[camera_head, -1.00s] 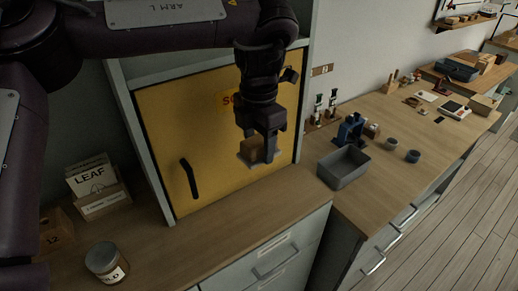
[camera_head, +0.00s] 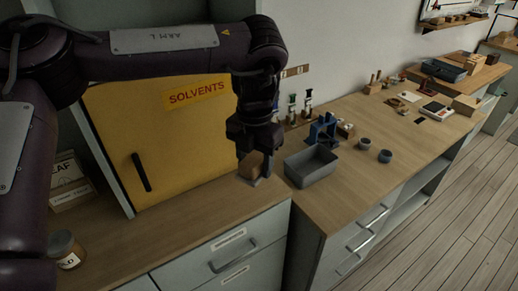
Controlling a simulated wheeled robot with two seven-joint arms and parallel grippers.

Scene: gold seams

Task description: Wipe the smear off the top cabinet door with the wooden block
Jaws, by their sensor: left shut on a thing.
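The yellow cabinet door (camera_head: 165,140) stands shut at the left, with a black handle (camera_head: 141,172) and a SOLVENTS label (camera_head: 197,92). I see no clear smear on its visible part; my left arm hides its upper edge. My left gripper (camera_head: 256,158) is shut on the brown wooden block (camera_head: 249,168), which has a grey face or pad at its lower end. The block is in front of the door's right side, low near the counter; whether it touches anything I cannot tell. My right gripper is not in view.
The wooden counter (camera_head: 190,212) runs below the cabinet, with a lidded jar (camera_head: 66,250) and a card box at the left. A grey bin (camera_head: 311,165), a blue device (camera_head: 322,130) and two small cups stand right of the gripper. The counter before the door is clear.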

